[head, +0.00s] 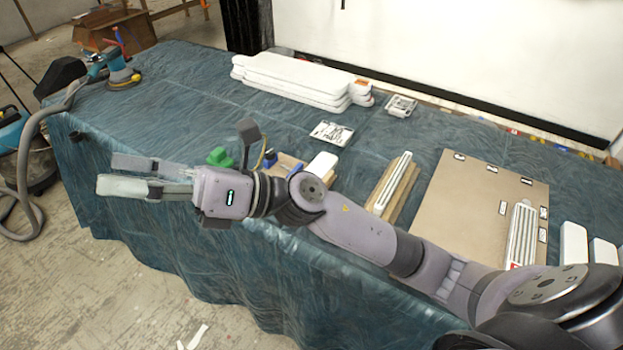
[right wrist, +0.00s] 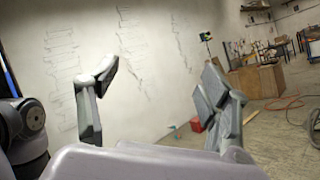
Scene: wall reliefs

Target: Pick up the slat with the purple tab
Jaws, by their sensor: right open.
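I cannot make out a purple tab in either view. White slats (head: 395,185) lie on a wooden block on the blue-covered table, right of the middle. More white slats (head: 523,232) lie on a brown board, with a small red mark at their near end. My right gripper (head: 106,173) is open and empty, over the table's front left edge, far left of the slats. It also shows in the right wrist view (right wrist: 158,82), its fingers wide apart, facing a wall and the room. My right arm crosses the table front and may hide things behind it. My left gripper is not in view.
A stack of white panels (head: 300,80) with an orange mark lies at the back. A sander (head: 122,77) stands at the far left. A green object (head: 220,157) lies close behind my right wrist. A brown board (head: 455,195) lies right. The left-middle table (head: 180,110) is clear.

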